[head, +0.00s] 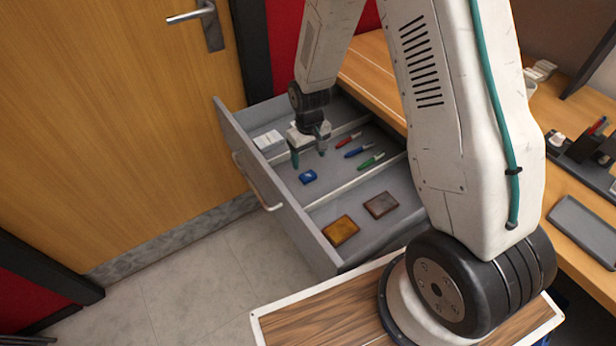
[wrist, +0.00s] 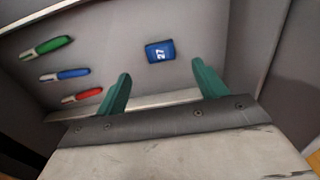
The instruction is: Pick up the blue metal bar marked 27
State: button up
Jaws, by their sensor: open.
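The blue metal bar (wrist: 160,51) lies flat in the drawer, with a white 27 on its top in the wrist view. It also shows as a small blue block (head: 308,176) in the head view. My gripper (wrist: 158,88) has its two green fingers apart and nothing between them. The bar appears beyond the fingertips, roughly midway between them in the wrist view. In the head view my gripper (head: 308,158) hangs over the drawer, just behind the bar and apart from it.
The open grey drawer (head: 277,214) has low dividers. Red (head: 349,139), blue (head: 360,151) and green (head: 371,161) markers lie to the right of the bar. An orange-brown block (head: 341,230) and a grey-brown block (head: 381,205) lie in the front compartment. A wooden desk (head: 560,190) stands at right.

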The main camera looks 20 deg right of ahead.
aim_at(308, 176)
jog(key=f, duration=0.8)
jog(key=shift+w+f, duration=0.1)
jog(key=shift+w, duration=0.2)
jog(key=c, duration=1.1)
